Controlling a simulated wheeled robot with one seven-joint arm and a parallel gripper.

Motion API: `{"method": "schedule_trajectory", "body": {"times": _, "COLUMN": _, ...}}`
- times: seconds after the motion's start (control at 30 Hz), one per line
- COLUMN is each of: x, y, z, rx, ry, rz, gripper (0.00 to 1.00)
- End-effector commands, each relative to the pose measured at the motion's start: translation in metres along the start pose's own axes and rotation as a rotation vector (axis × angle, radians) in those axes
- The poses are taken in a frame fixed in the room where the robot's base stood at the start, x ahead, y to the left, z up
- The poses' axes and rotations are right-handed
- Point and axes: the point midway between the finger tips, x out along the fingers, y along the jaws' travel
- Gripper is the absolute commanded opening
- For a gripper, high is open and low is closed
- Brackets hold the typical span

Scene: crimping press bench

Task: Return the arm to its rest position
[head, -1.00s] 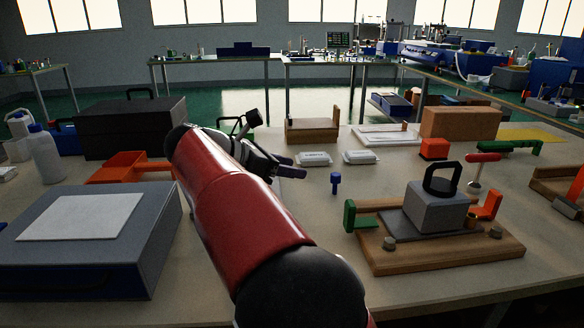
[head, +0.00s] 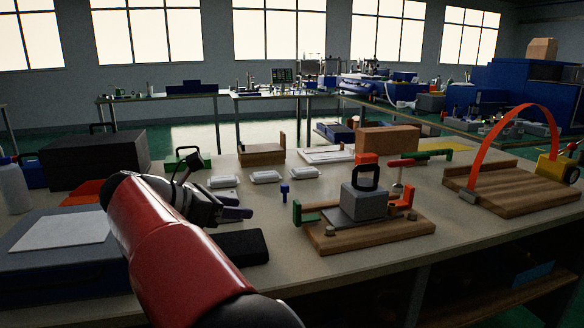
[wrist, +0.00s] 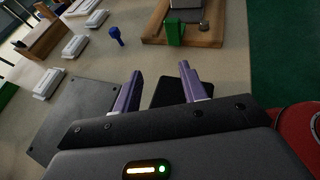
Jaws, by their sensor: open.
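My red arm reaches over the left part of the bench (head: 330,252) in the head view. My gripper (head: 243,207) is at its end, above the bench top, with purple fingers. In the wrist view my gripper (wrist: 158,88) has its two fingers well apart, with nothing between them. A black flat case (head: 240,247) lies on the bench just beyond the arm, and part of it shows behind the fingers in the wrist view (wrist: 170,92). I cannot tell how high the fingers are above it.
A wooden fixture with a grey block (head: 364,203) stands right of my gripper. A blue peg (head: 285,191) and several white packs (head: 265,177) are behind it. A wooden board with an orange arch (head: 520,185) is at the right. A blue-grey case (head: 60,270) is at the left.

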Motion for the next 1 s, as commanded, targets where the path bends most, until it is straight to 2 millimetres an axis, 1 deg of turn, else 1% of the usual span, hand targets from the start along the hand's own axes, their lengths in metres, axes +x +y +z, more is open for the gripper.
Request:
{"method": "schedule_trajectory", "body": {"times": 0.03, "x": 0.000, "y": 0.000, "z": 0.000, "rx": 0.000, "ry": 0.000, "rz": 0.000, "gripper": 0.42}}
{"method": "schedule_trajectory", "body": {"times": 0.17, "x": 0.014, "y": 0.001, "z": 0.018, "rx": -0.031, "ry": -0.028, "rz": 0.033, "gripper": 0.42}}
{"method": "schedule_trajectory", "body": {"times": 0.37, "x": 0.036, "y": 0.002, "z": 0.049, "rx": -0.103, "ry": -0.090, "rz": 0.100, "gripper": 0.42}}
{"method": "schedule_trajectory", "body": {"times": 0.47, "x": 0.051, "y": 0.001, "z": 0.071, "rx": -0.159, "ry": -0.138, "rz": 0.145, "gripper": 0.42}}
{"method": "schedule_trajectory", "body": {"times": 0.67, "x": 0.084, "y": -0.005, "z": 0.128, "rx": -0.359, "ry": -0.295, "rz": 0.273, "gripper": 0.42}}
{"method": "schedule_trajectory", "body": {"times": 0.77, "x": 0.097, "y": -0.014, "z": 0.159, "rx": -0.518, "ry": -0.412, "rz": 0.351, "gripper": 0.42}}
{"method": "schedule_trajectory", "body": {"times": 0.8, "x": 0.101, "y": -0.020, "z": 0.170, "rx": -0.604, "ry": -0.472, "rz": 0.386, "gripper": 0.42}}
{"method": "schedule_trajectory", "body": {"times": 0.87, "x": 0.105, "y": -0.031, "z": 0.185, "rx": -0.758, "ry": -0.577, "rz": 0.442, "gripper": 0.42}}
{"method": "schedule_trajectory", "body": {"times": 0.9, "x": 0.104, "y": -0.040, "z": 0.191, "rx": -0.879, "ry": -0.657, "rz": 0.479, "gripper": 0.42}}
{"method": "schedule_trajectory", "body": {"times": 0.97, "x": 0.100, "y": -0.055, "z": 0.192, "rx": -1.076, "ry": -0.777, "rz": 0.531, "gripper": 0.42}}
{"method": "schedule_trajectory", "body": {"times": 1.0, "x": 0.096, "y": -0.067, "z": 0.187, "rx": -1.214, "ry": -0.857, "rz": 0.561, "gripper": 0.42}}
